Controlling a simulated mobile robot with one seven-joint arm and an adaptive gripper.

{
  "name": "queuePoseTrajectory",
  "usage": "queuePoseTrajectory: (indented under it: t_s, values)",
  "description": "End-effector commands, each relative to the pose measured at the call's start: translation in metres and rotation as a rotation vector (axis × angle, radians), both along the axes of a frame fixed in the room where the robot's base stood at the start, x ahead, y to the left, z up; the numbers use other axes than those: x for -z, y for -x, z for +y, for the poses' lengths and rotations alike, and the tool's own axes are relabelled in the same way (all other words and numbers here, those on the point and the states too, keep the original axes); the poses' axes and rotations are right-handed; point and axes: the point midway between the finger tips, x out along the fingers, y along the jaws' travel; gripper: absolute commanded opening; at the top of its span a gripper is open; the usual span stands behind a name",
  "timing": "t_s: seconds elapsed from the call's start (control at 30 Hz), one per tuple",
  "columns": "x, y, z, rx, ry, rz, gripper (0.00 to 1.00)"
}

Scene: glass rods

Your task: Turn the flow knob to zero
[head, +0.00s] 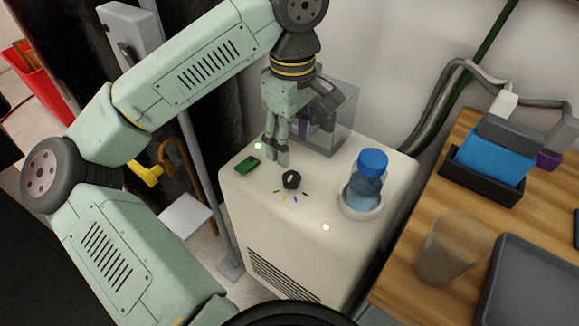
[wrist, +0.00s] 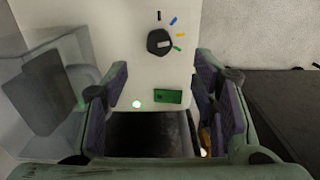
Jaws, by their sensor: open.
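The flow knob (head: 291,180) is a small black dial on top of the white cabinet (head: 240,212). Small coloured marks lie around part of its edge. In the wrist view the knob (wrist: 159,41) shows a light pointer bar, with black, blue, yellow and green marks along its upper right side. My gripper (head: 277,158) is above the cabinet top, just behind and left of the knob in the head view. In the wrist view its jaws (wrist: 160,112) are spread wide with nothing between the tips. The knob is beyond the fingertips and not touched.
A green block (head: 247,165) sits left of the knob, near a lit green spot. A blue-capped bottle (head: 368,178) stands in a round holder at right. A clear box (head: 338,118) stands behind my gripper. A wooden table (head: 400,262) with a cup is further right.

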Motion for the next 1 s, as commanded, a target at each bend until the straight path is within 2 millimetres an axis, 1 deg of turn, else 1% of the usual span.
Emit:
queuePoseTrajectory:
  t_s: [0.03, 0.2, 0.3, 0.43, 0.6, 0.87, 1.0]
  values:
    - [0.010, 0.001, -0.001, 0.003, 0.004, 0.003, 0.53]
    - [0.044, 0.001, -0.002, 0.002, 0.008, 0.003, 0.53]
    - [0.061, 0.001, -0.002, 0.002, 0.008, 0.003, 0.53]
    - [0.078, 0.001, -0.002, 0.002, 0.007, 0.002, 0.53]
    - [0.089, 0.001, -0.002, 0.001, 0.006, 0.001, 0.53]
    - [0.090, 0.000, -0.002, 0.001, 0.006, -0.001, 0.53]
    - [0.090, 0.001, -0.002, 0.001, 0.006, 0.000, 0.45]
